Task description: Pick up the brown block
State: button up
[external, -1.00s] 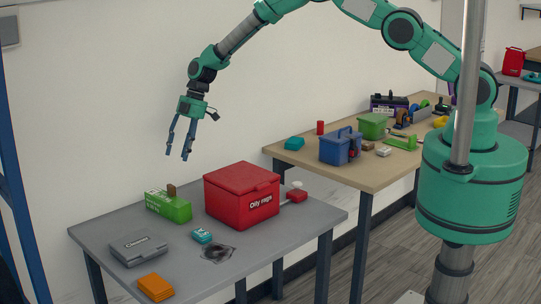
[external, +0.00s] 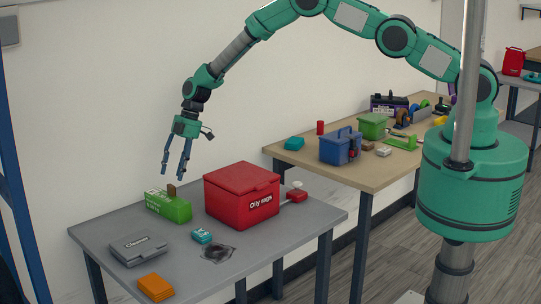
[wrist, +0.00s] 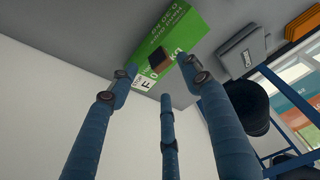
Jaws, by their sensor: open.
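The brown block (external: 171,190) stands upright at the green box (external: 175,209), on the grey table; I cannot tell whether it sits on the box or in a slot of it. In the wrist view the brown block (wrist: 160,60) shows against the green box (wrist: 178,38), just beyond the fingertips. My gripper (external: 174,176) is open and empty, its blue fingers pointing down just above the block. In the wrist view the gripper's fingers (wrist: 158,80) are spread around the line to the block.
A red "Oily rags" bin (external: 242,195) stands right of the green box. A grey case (external: 138,249), an orange stack (external: 155,287), a teal box (external: 202,236) and a dark coil (external: 217,253) lie nearer the front. A wooden table (external: 345,178) with several items stands behind.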

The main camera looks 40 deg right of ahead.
aim_at(171, 190)
jog(key=shift+f, duration=0.1)
jog(key=shift+p+x, duration=0.7)
jog(key=shift+x, duration=1.8)
jog(key=shift+s, duration=0.2)
jog(key=shift+c, duration=0.2)
grip_shut()
